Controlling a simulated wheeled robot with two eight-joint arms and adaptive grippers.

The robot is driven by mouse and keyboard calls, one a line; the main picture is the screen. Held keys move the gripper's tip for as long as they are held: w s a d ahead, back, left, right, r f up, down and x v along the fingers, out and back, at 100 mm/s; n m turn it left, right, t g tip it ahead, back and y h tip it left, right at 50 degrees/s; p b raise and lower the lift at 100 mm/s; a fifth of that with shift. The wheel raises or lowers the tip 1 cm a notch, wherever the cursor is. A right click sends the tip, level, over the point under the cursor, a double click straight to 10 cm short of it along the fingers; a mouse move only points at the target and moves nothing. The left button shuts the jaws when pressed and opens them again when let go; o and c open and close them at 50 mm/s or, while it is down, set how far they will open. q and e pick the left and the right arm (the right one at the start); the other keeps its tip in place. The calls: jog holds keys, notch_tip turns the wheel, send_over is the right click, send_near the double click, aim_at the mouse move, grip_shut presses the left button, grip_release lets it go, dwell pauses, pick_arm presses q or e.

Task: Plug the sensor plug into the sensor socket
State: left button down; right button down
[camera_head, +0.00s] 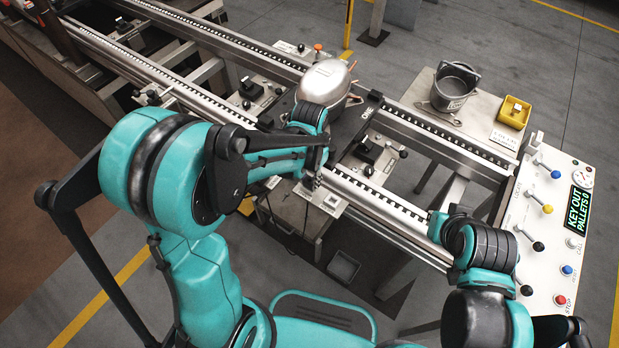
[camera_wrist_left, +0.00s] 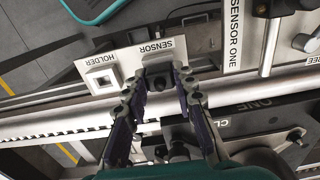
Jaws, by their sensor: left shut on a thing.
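My left gripper (camera_wrist_left: 158,88) is shut on a small dark block, seemingly the sensor plug (camera_wrist_left: 160,76), at the edge of the white plate marked SENSOR (camera_wrist_left: 172,45). I cannot tell if the plug is seated there or just above it; the fingers hide its sides. In the head view the left gripper (camera_head: 316,178) points down at the front rail. No sensor socket can be made out for certain. My right arm's end (camera_head: 440,226) is by the right end of the rail; its fingers cannot be made out.
A white plate marked HOLDER (camera_wrist_left: 103,77) with a square opening is left of the SENSOR plate. A SENSOR ONE label (camera_wrist_left: 234,30) is to the right. A silver compressor (camera_head: 325,82) stands behind the left gripper. A control panel (camera_head: 550,230) and yellow tray (camera_head: 514,112) are at right.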

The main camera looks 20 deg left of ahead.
aim_at(310, 178)
pick_arm(q)
jog(key=shift+f, duration=0.15)
jog(key=c, duration=1.2)
grip_release()
jog(key=shift+o, duration=0.2)
notch_tip(310, 178, up, 12)
jog(key=s+a+r+n+t, duration=0.1)
jog(key=s+a+n+t, duration=0.3)
jog(key=s+t, duration=0.3)
jog(key=s, duration=0.3)
jog(key=shift+s+a, duration=0.15)
jog(key=shift+a, duration=0.2)
